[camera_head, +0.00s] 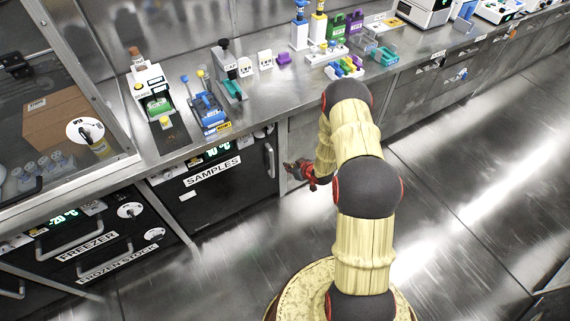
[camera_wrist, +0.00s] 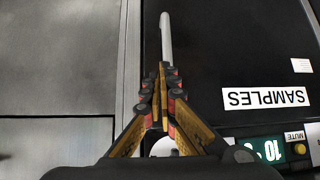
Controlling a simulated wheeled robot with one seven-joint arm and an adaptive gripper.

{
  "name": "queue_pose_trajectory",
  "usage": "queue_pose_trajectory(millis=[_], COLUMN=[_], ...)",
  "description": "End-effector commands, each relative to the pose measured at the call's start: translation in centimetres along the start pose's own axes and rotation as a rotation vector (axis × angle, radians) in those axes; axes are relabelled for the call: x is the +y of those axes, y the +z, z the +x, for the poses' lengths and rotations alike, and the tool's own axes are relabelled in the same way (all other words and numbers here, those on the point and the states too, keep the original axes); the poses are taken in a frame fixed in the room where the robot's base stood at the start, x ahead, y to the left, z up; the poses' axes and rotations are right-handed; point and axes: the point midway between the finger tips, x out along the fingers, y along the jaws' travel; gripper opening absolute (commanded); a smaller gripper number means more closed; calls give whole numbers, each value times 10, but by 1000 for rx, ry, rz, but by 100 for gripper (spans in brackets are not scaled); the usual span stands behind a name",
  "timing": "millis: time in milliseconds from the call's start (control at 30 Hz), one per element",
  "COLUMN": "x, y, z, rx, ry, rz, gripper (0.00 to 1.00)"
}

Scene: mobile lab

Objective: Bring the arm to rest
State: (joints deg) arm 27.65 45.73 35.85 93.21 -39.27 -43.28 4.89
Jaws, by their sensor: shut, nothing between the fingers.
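My gripper (camera_head: 292,170) shows in the head view at the end of my bent arm, in front of the cabinet fronts below the bench. In the wrist view my gripper (camera_wrist: 160,90) is shut, its fingers together with nothing between them. Behind the fingers is the black SAMPLES door (camera_wrist: 225,60), with its pale upright handle (camera_wrist: 166,38) just beyond the fingertips. The gripper appears apart from the handle, but the exact distance is hard to tell. The SAMPLES door (camera_head: 228,190) is closed in the head view, to the left of my gripper.
The steel bench (camera_head: 290,100) carries racks, bottles and small devices along its length. The freezer (camera_head: 95,240) stands at the lower left under a glass-fronted cabinet (camera_head: 60,75). The steel floor (camera_head: 470,220) to the right of my arm is clear.

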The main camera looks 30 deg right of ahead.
Motion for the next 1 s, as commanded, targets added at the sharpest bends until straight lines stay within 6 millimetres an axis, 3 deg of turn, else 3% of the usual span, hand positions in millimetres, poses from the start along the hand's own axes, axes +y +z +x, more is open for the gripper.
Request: queue_pose_trajectory(millis=[100, 300, 700, 833, 1000], x=[2, 4, 3, 7, 3], y=[-2, 0, 5, 30, 105], z=[-24, -49, -56, -58, -84], rx=[0, -1, -13, -107, -369], ry=[2, 1, 0, 14, 50], rz=[2, 1, -1, 6, 75], gripper=[0, 0, 0, 0, 0])
